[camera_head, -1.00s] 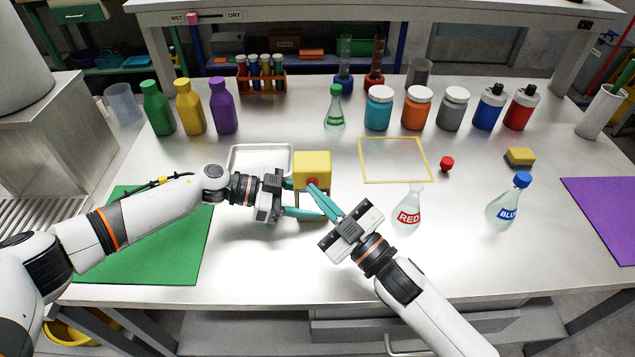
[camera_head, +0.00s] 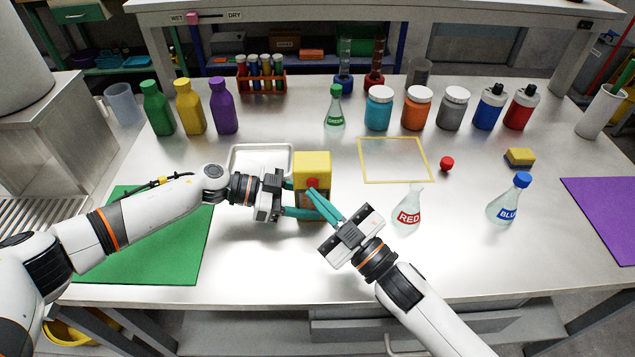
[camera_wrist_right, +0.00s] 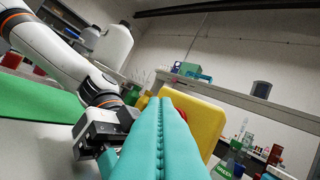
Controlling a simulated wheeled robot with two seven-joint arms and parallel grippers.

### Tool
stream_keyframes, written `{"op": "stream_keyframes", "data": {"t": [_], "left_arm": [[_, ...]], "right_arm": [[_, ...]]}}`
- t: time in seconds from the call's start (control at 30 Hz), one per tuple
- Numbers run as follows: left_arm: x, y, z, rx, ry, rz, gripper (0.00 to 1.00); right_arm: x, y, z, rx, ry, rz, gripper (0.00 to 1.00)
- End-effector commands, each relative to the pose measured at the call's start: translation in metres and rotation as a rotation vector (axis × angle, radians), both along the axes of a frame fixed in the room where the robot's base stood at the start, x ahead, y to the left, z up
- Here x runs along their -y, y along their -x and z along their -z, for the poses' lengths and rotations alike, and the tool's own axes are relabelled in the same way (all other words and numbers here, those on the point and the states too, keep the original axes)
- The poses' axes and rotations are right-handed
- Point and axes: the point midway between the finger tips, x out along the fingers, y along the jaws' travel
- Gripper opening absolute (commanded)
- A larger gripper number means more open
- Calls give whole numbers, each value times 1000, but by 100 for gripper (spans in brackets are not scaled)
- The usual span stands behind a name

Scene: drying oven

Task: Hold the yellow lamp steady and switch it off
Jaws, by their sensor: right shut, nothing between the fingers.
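The yellow lamp (camera_head: 313,163) is a yellow box with a red button (camera_head: 312,183) on its front. It stands upright on the table in the head view, and its yellow side (camera_wrist_right: 203,117) shows behind the fingers in the right wrist view. My left gripper (camera_head: 303,199) comes from the left and straddles the lamp, one teal finger in front and the other partly hidden behind it. My right gripper (camera_head: 313,191) is shut and empty, its fingertips at or just in front of the red button. Whether they touch it I cannot tell. The fingers hide part of the lamp's front.
A white tray (camera_head: 236,160) lies behind my left gripper. A flask labelled RED (camera_head: 408,212) stands right of my right gripper. A red stopper (camera_head: 447,164) lies beside the yellow frame (camera_head: 428,165). Bottles and jars line the back.

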Motion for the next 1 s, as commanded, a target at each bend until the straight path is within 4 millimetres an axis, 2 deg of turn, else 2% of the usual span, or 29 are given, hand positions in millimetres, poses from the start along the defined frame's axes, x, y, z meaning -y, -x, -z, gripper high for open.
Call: {"op": "stream_keyframes", "data": {"t": [0.6,0.97,1.0], "left_arm": [[0,0,-1,0,1,-1,38],[0,0,-1,0,1,-1,38],[0,0,-1,0,1,-1,57]], "right_arm": [[0,54,0,-2,0,-1,0],[0,60,0,1,1,0,0],[0,60,0,1,1,0,0]]}}
